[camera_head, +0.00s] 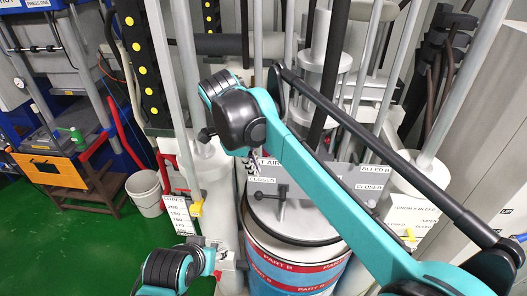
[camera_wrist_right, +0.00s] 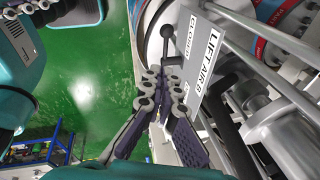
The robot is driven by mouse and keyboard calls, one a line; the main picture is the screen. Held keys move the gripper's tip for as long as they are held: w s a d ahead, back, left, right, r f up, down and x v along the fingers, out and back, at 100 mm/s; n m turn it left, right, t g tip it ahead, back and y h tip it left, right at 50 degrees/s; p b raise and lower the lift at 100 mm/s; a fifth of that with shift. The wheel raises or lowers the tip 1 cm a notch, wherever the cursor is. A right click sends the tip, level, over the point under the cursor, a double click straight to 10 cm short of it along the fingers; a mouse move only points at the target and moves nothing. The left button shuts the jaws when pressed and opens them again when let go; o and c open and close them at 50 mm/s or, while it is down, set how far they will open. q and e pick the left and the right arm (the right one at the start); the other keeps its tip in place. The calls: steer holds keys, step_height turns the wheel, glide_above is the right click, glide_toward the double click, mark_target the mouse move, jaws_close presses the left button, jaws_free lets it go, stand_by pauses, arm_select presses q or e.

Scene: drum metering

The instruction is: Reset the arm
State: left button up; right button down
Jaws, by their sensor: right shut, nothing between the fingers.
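My right arm (camera_head: 310,170) reaches in from the lower right of the head view, bent over the drum. My right gripper (camera_wrist_right: 162,80) shows in the wrist view with its fingers together and nothing between them. In that view its tips are beside a black-knobbed lever (camera_wrist_right: 166,32) and a "LIFT AIR B" plate (camera_wrist_right: 208,68); contact cannot be told. Part of my left arm (camera_head: 170,268) shows at the bottom of the head view; its gripper is not visible.
A "PART B" drum (camera_head: 295,276) stands below my right arm, among upright posts and cylinders. A "BLEED B" plate (camera_head: 375,170) is to its right. A white bucket (camera_head: 146,193) and a wooden-framed cart (camera_head: 62,170) stand left. Green floor (camera_head: 75,245) is open at lower left.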

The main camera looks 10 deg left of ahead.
steer(key=s+d+f+n+t+y+b, duration=0.15)
steer(key=d+f+n+b, duration=0.35)
steer(key=d+f+b, duration=0.5)
steer(key=s+d+f+n+b, duration=0.35)
steer(key=d+f+b, duration=0.3)
steer(key=f, duration=0.55)
steer(key=s+d+f+n+t+b, duration=0.1)
steer(key=s+d+f+n+b, duration=0.2)
steer(key=f, duration=0.6)
steer(key=s+d+f+n+t+b, duration=0.1)
steer(key=s+d+f+n+b, duration=0.2)
steer(key=f+b, duration=0.5)
steer(key=s+d+f+n+t+b, duration=0.1)
steer(key=s+d+f+n+b, duration=0.3)
steer(key=f, duration=0.6)
steer(key=shift+n+y+b, duration=0.35)
steer(key=shift+n+b, duration=0.5)
steer(key=shift+b, duration=0.1)
steer(key=shift+f, duration=0.1)
